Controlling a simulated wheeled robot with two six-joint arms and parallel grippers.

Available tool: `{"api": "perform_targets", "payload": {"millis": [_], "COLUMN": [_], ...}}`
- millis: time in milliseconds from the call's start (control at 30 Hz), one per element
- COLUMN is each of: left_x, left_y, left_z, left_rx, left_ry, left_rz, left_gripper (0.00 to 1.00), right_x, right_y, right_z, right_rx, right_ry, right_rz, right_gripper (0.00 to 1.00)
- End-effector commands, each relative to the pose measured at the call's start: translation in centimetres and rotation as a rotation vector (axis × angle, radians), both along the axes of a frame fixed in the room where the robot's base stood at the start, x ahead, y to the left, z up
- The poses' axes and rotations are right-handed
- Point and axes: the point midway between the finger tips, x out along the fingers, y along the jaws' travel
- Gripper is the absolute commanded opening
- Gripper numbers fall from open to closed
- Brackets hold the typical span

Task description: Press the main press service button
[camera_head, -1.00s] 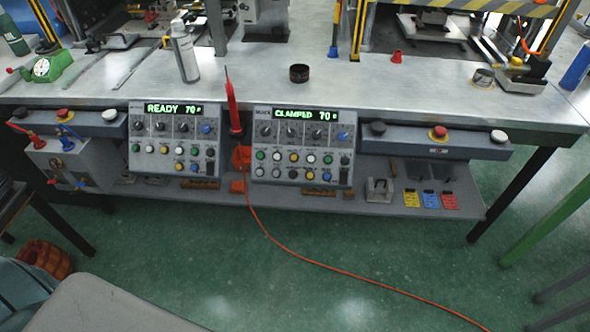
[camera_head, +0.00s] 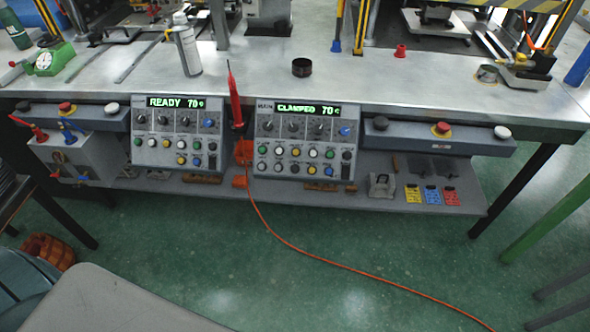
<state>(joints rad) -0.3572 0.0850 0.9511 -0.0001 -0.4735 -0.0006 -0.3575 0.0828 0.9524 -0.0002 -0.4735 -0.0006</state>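The main press panel (camera_head: 268,149) is the grey control box at the front of the bench, right of centre, marked MAIN. Its green display (camera_head: 309,109) reads CLAMPED 70 C. Below the display are several dark knobs, a blue knob (camera_head: 346,131) and rows of small white, green, yellow, blue and dark buttons (camera_head: 295,152). The button labels are too small to read, so I cannot tell which one is the service button. Neither of my grippers is in view.
A similar panel (camera_head: 158,129) on the left reads READY 70 C. A red pen-shaped tool (camera_head: 234,97) stands upright between the panels, with an orange cable (camera_head: 300,252) trailing over the floor. A red emergency button (camera_head: 441,129) is at right. Open floor (camera_head: 200,235) lies in front.

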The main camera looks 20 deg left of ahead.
Motion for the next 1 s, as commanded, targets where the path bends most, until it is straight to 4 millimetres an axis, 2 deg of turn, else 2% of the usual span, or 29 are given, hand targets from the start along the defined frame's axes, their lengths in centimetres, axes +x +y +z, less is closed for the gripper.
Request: {"api": "perform_targets", "payload": {"millis": [267,1000], "left_x": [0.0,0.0], "left_y": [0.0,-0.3], "left_z": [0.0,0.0], "left_rx": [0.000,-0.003], "left_ry": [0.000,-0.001], "left_rz": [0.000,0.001], "left_gripper": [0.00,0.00], "right_x": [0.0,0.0], "right_y": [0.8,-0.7], "right_z": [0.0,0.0], "right_rx": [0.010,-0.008], "right_ry": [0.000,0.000], "right_rz": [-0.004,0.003], "right_gripper": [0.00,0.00]}}
